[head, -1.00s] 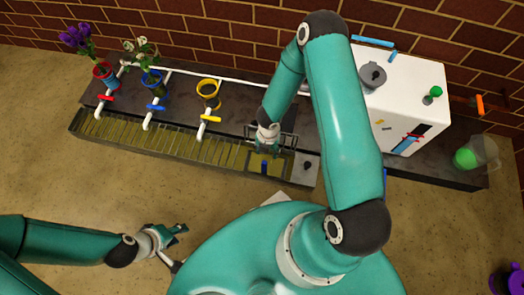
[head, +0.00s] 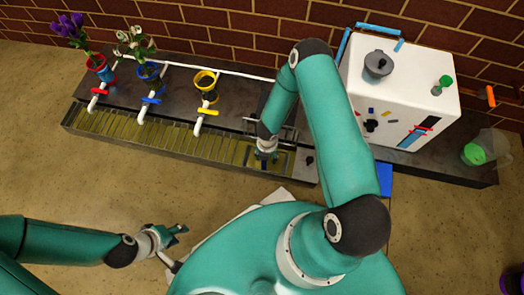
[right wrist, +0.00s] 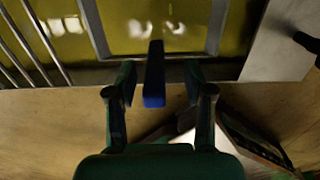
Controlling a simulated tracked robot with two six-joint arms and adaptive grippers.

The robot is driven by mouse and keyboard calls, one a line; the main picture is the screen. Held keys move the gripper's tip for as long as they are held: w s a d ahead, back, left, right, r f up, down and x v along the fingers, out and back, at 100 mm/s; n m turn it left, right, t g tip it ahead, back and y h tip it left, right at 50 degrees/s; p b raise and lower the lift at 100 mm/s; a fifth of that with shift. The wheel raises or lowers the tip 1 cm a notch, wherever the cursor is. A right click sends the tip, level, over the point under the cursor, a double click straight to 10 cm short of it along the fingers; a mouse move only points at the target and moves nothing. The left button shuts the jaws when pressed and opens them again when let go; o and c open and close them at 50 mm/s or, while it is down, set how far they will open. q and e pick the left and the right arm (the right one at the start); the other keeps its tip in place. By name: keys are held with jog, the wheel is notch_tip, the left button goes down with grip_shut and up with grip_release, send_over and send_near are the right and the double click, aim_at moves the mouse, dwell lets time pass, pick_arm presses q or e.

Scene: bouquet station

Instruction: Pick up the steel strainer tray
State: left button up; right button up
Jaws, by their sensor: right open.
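The steel strainer tray (right wrist: 214,28) shows in the right wrist view as a thin metal frame over the yellowish trough bottom, with a blue handle (right wrist: 154,88) sticking out toward me. In the head view the tray (head: 290,162) lies at the right end of the trough, largely under my right gripper (head: 267,153). In the right wrist view my right gripper (right wrist: 158,78) is open, with one finger on each side of the blue handle; neither visibly grips it. My left gripper (head: 172,238) is low at left, away from the trough; its jaw state is unclear.
The long trough (head: 150,138) runs along the counter front, below taps with red, blue and yellow handles. Flower pots and an empty-looking yellow pot (head: 206,80) stand behind. A white box (head: 400,85) with a grey pot on top stands right. A brick wall closes the back.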

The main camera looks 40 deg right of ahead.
jog(key=f+b, duration=0.1)
jog(key=f, duration=0.1)
jog(key=f+b, duration=0.1)
jog(key=f, duration=0.1)
jog(key=shift+w+a+f, duration=0.1)
jog(key=shift+a+f, duration=0.1)
jog(key=shift+f, duration=0.05)
grip_shut()
